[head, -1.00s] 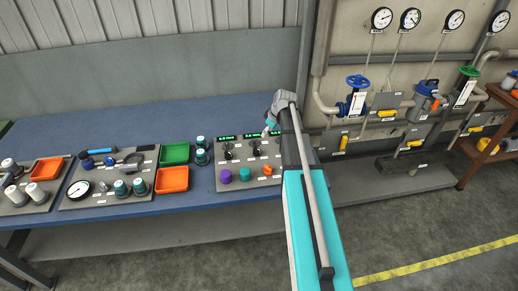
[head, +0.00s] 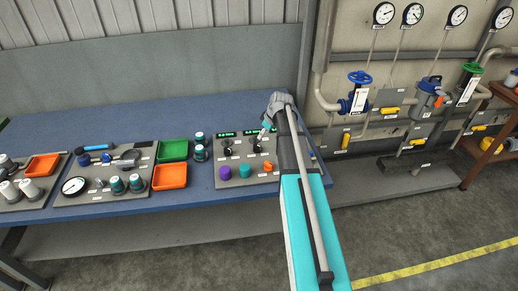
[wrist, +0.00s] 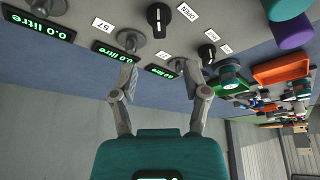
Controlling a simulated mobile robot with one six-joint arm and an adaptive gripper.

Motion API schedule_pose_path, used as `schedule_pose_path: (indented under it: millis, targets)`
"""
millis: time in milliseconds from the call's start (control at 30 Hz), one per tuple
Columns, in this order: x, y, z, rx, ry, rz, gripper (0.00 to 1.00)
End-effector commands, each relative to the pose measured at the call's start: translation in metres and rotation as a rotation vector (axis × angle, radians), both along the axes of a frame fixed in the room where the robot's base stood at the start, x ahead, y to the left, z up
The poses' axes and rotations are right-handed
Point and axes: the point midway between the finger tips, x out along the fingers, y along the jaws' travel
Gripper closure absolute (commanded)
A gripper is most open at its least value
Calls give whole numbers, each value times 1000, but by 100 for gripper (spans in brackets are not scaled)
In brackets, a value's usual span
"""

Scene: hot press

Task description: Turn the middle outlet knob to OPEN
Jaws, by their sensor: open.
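The outlet panel (head: 246,183) lies on the blue bench, with green-lit displays and black knobs along its back. In the wrist view, a black knob (wrist: 158,15) with a white mark sits at the top centre beside an OPEN label; it appears to be the middle outlet knob. Another black knob (wrist: 207,52) sits to its right, with its own labels. A grey metal fitting (wrist: 130,38) stands between the displays and the knobs. My gripper (wrist: 161,78) is open and empty, its fingers apart, below the middle knob in that view. In the head view, my arm hides the panel's right part.
Purple (head: 224,172), teal (head: 244,170) and orange (head: 268,167) pieces stand at the panel's front. A green tray (head: 173,150) and an orange tray (head: 170,177) lie to the left. Pipes and a blue valve wheel (head: 360,78) are at right.

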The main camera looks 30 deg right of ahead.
Motion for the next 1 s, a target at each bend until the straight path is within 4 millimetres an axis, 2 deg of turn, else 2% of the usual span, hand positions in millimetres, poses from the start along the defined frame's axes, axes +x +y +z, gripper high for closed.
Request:
schedule_pose_path:
  millis: [100,1000]
  targets:
    - [4,2,-14,0,0,0,40]
    - [28,14,-78,0,0,-1,40]
